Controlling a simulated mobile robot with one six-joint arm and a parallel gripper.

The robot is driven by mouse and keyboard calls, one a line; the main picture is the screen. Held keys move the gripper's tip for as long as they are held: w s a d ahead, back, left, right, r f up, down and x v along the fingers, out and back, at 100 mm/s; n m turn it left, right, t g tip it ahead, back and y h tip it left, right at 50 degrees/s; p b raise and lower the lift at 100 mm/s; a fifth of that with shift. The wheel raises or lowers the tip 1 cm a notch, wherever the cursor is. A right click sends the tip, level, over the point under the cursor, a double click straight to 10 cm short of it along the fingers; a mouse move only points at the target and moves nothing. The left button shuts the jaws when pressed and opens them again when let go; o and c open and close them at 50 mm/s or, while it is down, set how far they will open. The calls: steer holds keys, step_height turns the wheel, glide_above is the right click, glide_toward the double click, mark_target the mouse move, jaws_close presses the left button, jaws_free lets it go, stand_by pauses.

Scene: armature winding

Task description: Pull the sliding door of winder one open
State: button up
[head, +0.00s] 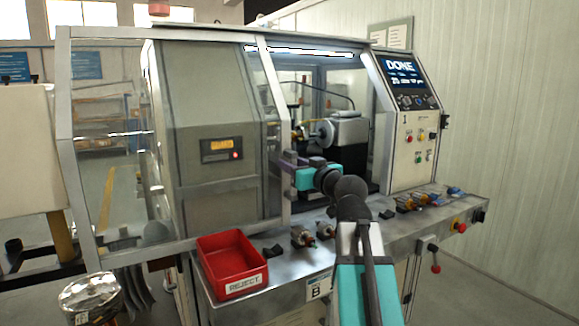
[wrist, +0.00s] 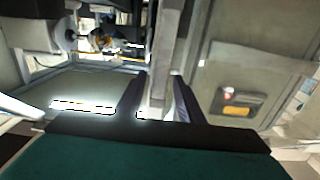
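The sliding door (head: 275,130) of the winder is a grey metal frame with clear panes. It stands well to the left, and its left part reaches past the grey cabinet side. To the right of its front post the winder's inside shows open. My gripper (head: 289,165) is at this post, about mid-height. In the wrist view the post (wrist: 165,45) runs down between the two dark fingers of my gripper (wrist: 158,78), which appear closed on it. The exact contact is partly hidden.
A red reject bin (head: 232,264) sits on the bench front, below the door. Small parts (head: 303,237) and coloured pieces (head: 418,201) lie along the bench. The control panel (head: 408,80) reads DONE. A winding unit (head: 335,135) stands inside.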

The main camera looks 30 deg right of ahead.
steer(key=shift+s, duration=0.15)
steer(key=s+b, duration=0.7)
steer(key=s, duration=0.6)
steer(key=shift+s+d, duration=0.15)
steer(key=shift+s, duration=0.1)
stand_by(0.6)
